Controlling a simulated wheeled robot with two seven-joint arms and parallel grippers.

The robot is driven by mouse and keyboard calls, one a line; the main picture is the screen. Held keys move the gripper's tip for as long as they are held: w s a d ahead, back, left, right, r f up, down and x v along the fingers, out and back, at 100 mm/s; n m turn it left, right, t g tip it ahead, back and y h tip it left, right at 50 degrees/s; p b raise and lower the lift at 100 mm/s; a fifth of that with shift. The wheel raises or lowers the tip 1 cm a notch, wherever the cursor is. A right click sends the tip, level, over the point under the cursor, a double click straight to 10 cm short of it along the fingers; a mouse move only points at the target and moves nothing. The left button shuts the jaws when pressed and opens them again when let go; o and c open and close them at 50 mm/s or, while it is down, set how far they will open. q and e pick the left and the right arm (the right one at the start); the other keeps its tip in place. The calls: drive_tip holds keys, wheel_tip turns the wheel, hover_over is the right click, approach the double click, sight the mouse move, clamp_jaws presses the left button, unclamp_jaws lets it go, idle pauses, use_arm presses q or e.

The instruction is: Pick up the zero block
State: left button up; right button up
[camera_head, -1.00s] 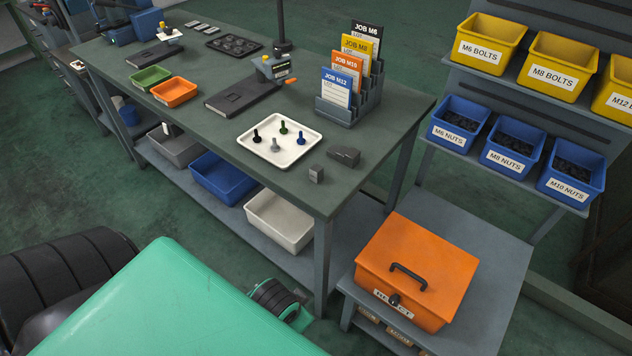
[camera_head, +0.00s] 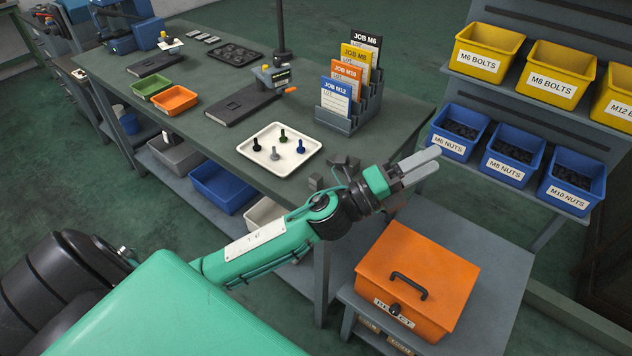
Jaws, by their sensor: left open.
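Two small dark grey metal blocks sit near the front right corner of the workbench. The smaller block (camera_head: 316,183) is partly covered by my left wrist, and the wider block (camera_head: 344,161) lies just behind it. No marking is readable, so I cannot tell which is the zero block. My left gripper (camera_head: 436,161) is open and empty, its grey fingers pointing right, past the bench's right edge. It is to the right of both blocks and apart from them. My right gripper is out of view.
A white tray (camera_head: 257,151) with several small pegs lies left of the blocks. A job card rack (camera_head: 342,122) stands behind them. An orange reject box (camera_head: 440,262) sits on a lower stand at right. Blue nut bins (camera_head: 508,166) hang beyond the gripper.

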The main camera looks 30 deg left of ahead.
use_arm(q)
drive_tip(key=s+d+m+g+h, duration=0.1)
drive_tip(key=d+m+g+h, duration=0.35)
drive_tip(key=m+g, duration=0.5)
drive_tip(key=m+g+y, duration=0.8)
drive_tip(key=m+y, duration=0.8)
drive_tip(key=y, duration=0.3)
hover_over(316, 176)
wheel_tip(316, 176, down, 8)
drive_tip(key=f, duration=0.2)
drive_tip(key=f+p, duration=0.1)
drive_tip(key=f, duration=0.3)
drive_tip(key=shift+s+d+f+p, duration=0.15)
drive_tip(key=shift+s+f+p, duration=0.1)
drive_tip(key=shift+f+p, duration=0.1)
drive_tip(key=shift+f, duration=0.6)
drive_tip(key=shift+f+p, duration=0.25)
drive_tip(key=shift+p, duration=0.1)
drive_tip(key=f+p, duration=0.1)
drive_tip(key=f, duration=0.2)
drive_tip(key=shift+w+f+p, duration=0.2)
drive_tip(key=shift+f+p, duration=0.1)
drive_tip(key=shift+p, duration=0.05)
drive_tip(key=shift+f, duration=0.5)
clamp_jaws()
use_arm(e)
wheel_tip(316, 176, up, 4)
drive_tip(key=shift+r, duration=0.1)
